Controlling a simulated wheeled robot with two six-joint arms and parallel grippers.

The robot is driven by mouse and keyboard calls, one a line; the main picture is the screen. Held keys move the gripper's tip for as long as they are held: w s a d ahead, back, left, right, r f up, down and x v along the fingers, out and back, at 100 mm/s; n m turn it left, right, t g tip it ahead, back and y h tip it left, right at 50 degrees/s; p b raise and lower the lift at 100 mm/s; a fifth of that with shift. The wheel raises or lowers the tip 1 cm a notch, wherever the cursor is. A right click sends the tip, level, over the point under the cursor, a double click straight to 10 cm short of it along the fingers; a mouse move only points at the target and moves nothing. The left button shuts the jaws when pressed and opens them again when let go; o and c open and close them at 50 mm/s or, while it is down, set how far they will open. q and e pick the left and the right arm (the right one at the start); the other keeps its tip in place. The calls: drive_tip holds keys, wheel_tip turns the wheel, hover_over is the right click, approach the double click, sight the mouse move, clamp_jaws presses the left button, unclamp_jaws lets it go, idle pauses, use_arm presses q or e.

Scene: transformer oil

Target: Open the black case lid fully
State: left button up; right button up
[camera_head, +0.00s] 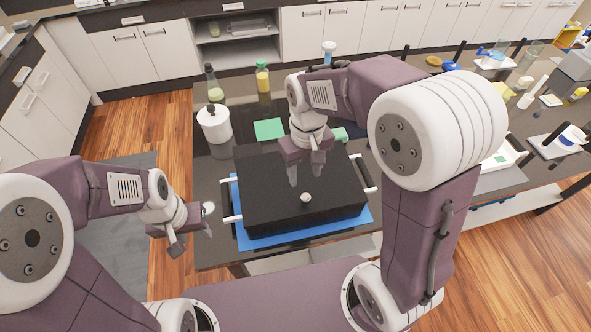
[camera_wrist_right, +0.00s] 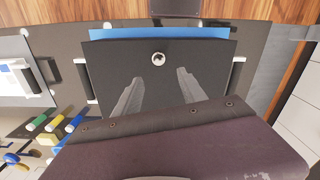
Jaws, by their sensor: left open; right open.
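The black case (camera_head: 262,185) stands on a blue mat (camera_head: 250,240) on the dark table, its lid down. A small white round knob (camera_head: 306,197) sits near the lid's front edge; it also shows in the right wrist view (camera_wrist_right: 158,59). White handles stick out at the case's sides. My right gripper (camera_head: 307,180) is above the lid, behind the knob, fingers pointing down, apart and empty. In the right wrist view its fingertips (camera_wrist_right: 170,77) are close to the knob but not around it. My left gripper (camera_head: 192,232) is open and empty left of the case, by the table's left edge.
A white canister (camera_head: 213,124), a dark bottle (camera_head: 213,83) and a yellow bottle (camera_head: 262,77) stand at the table's back left. A green sheet (camera_head: 269,129) lies behind the case. Lab items crowd the right side.

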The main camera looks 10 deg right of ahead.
sight(306, 197)
drive_tip(key=shift+s+d+f, duration=0.1)
drive_tip(key=shift+s+d, duration=0.1)
drive_tip(key=shift+s, duration=0.3)
drive_tip(key=shift+s+d+f, duration=0.1)
drive_tip(key=shift+s+d, duration=0.1)
drive_tip(key=shift+s, duration=0.3)
drive_tip(key=f, duration=0.5)
drive_tip(key=w+f, duration=0.1)
drive_tip(key=f, duration=0.1)
drive_tip(key=shift+a+f, duration=0.2)
drive_tip(key=shift+f, duration=0.1)
drive_tip(key=shift+s+d+f, duration=0.1)
drive_tip(key=shift+s+f, duration=0.1)
drive_tip(key=shift+f, duration=0.1)
use_arm(q)
drive_tip(key=shift+s+d+r, duration=0.3)
drive_tip(key=shift+s+r, duration=0.3)
drive_tip(key=shift+w, duration=0.1)
use_arm(e)
drive_tip(key=shift+w, duration=0.15)
clamp_jaws()
